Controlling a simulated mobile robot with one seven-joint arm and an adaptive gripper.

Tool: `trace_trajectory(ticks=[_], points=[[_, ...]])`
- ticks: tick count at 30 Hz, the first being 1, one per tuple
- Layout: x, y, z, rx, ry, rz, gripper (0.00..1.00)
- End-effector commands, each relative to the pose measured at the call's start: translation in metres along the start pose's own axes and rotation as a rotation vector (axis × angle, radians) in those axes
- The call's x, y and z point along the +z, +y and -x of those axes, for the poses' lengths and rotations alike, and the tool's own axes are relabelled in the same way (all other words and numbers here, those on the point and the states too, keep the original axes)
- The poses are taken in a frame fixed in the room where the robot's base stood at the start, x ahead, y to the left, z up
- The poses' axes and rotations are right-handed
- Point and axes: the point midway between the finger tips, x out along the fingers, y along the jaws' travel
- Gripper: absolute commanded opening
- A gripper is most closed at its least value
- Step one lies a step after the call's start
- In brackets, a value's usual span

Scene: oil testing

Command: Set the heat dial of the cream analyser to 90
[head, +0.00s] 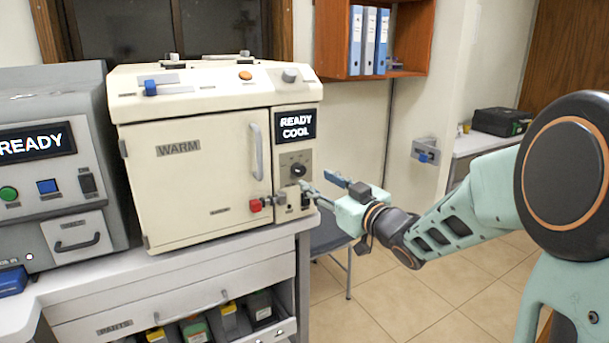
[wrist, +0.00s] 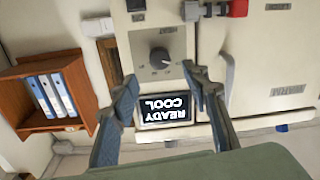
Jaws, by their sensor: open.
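The cream analyser (head: 190,185) stands on the bench, its door marked WARM closed. Its display (head: 295,125) reads READY COOL. The black round heat dial (head: 298,170) sits on a grey plate below the display. In the wrist view, which is upside down, the dial (wrist: 160,56) has a light pointer mark; its scale is too small to read. My gripper (head: 318,183) is in front of the panel, just right of and below the dial. In the wrist view my gripper (wrist: 160,77) is open and empty, its fingertips on either side of the dial's plate, apart from the dial.
A red knob (head: 256,205) projects near the door's lower right corner, close to my gripper. A door handle (head: 257,150) stands out left of the display. A grey machine (head: 50,165) is at the left. Free floor lies right of the bench, with a chair (head: 335,240).

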Motion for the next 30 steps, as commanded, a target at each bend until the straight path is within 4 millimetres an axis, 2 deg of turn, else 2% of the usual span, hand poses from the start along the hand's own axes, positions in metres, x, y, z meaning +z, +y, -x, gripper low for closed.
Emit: trace_trajectory(ticks=[1, 6, 12, 24, 30], points=[[0.001, -0.001, -0.012, -0.003, 0.001, 0.0, 0.43], [0.001, -0.001, -0.044, -0.002, 0.001, 0.001, 0.43], [0.001, 0.0, -0.067, 0.0, -0.001, 0.001, 0.43], [0.0, 0.0, -0.074, 0.0, -0.001, 0.002, 0.43], [0.0, 0.0, -0.074, 0.001, -0.001, 0.002, 0.2]])
